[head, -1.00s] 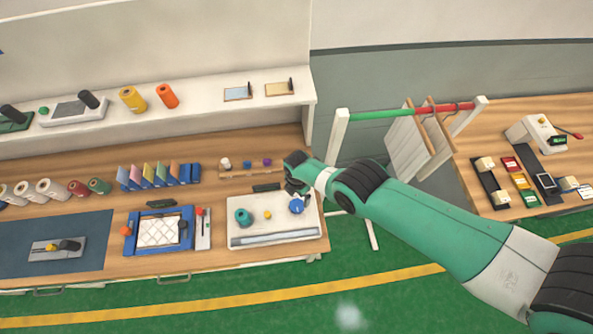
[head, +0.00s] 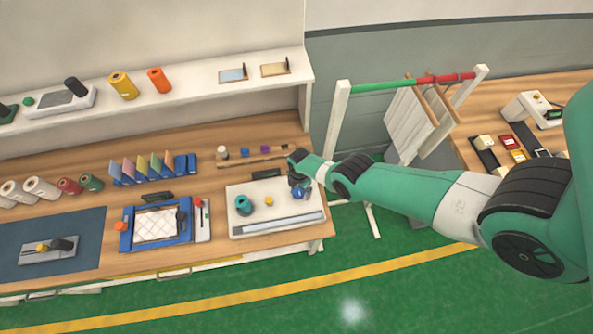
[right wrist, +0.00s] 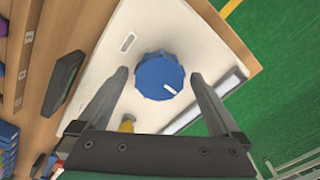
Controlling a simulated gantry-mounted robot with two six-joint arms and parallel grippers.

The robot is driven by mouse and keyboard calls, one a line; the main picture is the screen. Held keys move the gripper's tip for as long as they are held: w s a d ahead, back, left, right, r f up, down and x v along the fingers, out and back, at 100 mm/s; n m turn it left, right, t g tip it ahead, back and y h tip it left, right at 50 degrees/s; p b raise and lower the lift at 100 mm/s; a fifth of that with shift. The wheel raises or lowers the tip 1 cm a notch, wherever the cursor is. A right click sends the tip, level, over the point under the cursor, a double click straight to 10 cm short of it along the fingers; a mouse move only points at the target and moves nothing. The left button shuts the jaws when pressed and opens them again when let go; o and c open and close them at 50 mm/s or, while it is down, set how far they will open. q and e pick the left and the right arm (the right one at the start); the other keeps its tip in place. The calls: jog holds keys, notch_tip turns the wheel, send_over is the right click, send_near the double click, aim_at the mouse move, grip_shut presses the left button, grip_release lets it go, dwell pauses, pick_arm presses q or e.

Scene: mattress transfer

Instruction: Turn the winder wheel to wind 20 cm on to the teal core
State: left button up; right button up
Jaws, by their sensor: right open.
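The winder is a white board (head: 240,230) on the wooden bench in the head view. A teal core (head: 244,205) stands on its left part, with a small yellow post (head: 269,201) beside it. The blue winder wheel (head: 303,193) is at the board's right end, partly hidden by my right gripper (head: 297,182). In the right wrist view the blue wheel (right wrist: 160,76) with a white mark lies ahead, between the open fingers of my right gripper (right wrist: 158,80). Gaps show on both sides of the wheel. My left gripper is not in view.
A dark display block (right wrist: 65,82) sits just behind the board. A blue frame with a quilted pad (head: 158,224) is to the left. A rack with hanging panels (head: 412,118) stands to the right, beyond the bench edge. Green floor lies in front.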

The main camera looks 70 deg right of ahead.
jog(key=shift+c, duration=0.3)
jog(key=c, duration=1.3)
